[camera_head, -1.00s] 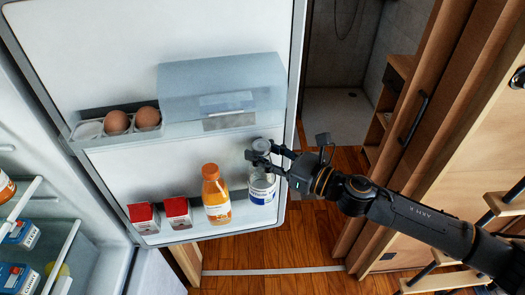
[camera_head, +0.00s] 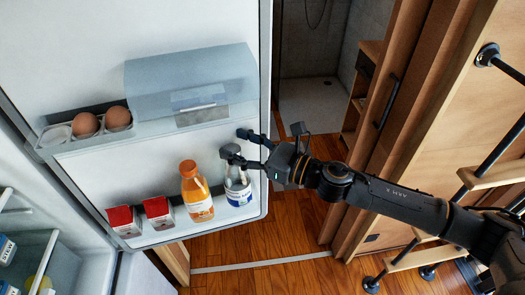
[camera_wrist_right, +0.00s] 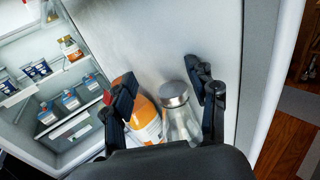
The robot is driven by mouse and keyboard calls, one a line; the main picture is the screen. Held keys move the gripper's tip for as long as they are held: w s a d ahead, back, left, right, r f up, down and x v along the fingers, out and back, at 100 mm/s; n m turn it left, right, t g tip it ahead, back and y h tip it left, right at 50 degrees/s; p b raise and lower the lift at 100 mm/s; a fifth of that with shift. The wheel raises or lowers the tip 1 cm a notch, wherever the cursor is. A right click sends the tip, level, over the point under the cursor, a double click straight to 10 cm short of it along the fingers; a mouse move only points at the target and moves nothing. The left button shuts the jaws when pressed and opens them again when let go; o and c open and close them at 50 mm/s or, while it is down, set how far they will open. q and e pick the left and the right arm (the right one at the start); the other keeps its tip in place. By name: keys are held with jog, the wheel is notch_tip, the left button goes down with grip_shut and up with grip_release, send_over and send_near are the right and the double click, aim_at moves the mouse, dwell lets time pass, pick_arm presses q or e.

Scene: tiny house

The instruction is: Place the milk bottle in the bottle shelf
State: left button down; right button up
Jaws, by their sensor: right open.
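The milk bottle (camera_head: 238,188), clear with a white and blue label, stands in the lower door shelf (camera_head: 170,238), at its right end beside the orange juice bottle (camera_head: 195,190). In the wrist view its silver cap (camera_wrist_right: 173,92) and clear glass show between my fingers. My right gripper (camera_head: 237,142) is open at the top of the bottle; one finger partly covers the cap in the head view. In the wrist view the open fingers (camera_wrist_right: 168,88) have visible gaps to the cap. My left gripper is not in view.
Two red-topped cartons (camera_head: 140,216) stand left of the juice in the same shelf. Above are an egg holder (camera_head: 58,134) with two eggs and a clear bluish bin (camera_head: 185,80). The open door's edge (camera_head: 266,120) lies just right of the bottle.

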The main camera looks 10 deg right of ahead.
jog(key=b+v, duration=0.6)
jog(key=v, duration=0.6)
jog(key=shift+r, duration=0.25)
